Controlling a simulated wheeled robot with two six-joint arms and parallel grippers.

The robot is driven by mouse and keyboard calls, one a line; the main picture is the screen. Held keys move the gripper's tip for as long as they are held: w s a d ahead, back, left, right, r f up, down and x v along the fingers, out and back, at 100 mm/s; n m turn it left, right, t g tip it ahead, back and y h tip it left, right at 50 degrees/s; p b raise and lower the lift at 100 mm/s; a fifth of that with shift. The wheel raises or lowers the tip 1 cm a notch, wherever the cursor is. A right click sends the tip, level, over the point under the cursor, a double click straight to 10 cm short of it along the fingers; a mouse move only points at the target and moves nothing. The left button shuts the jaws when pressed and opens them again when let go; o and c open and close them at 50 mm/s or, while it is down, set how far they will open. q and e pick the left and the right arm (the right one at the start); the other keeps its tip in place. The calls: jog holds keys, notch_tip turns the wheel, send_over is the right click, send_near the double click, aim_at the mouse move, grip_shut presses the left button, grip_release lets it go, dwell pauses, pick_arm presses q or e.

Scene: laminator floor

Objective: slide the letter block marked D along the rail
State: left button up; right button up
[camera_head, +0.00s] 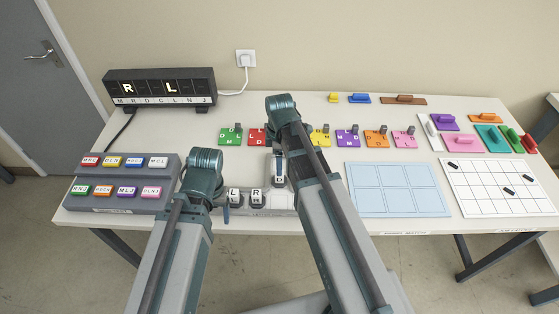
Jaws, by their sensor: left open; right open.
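A letter block marked D (278,180) stands near the middle of the table, on a narrow grey piece behind the grey rail (285,213). Blocks marked L (234,196) and R (257,196) stand side by side on the rail, left of and nearer than D. My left gripper (225,211) is open beside the L block, on its left, and mostly hidden by its wrist. My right gripper (278,153) is open at the D block's far upper end. Its arm hides much of it, and I cannot tell whether it touches the block.
A display (160,88) showing R and L stands at the back left. A grey panel of coloured labelled keys (122,183) lies at the front left. Coloured lettered tiles (347,139) line the middle. A light-blue grid mat (397,188) and white grid board (500,187) lie right.

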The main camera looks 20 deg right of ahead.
notch_tip(320, 180, down, 7)
jog(key=b, duration=0.6)
jog(key=shift+f, duration=0.2)
jog(key=shift+c, duration=0.3)
grip_shut()
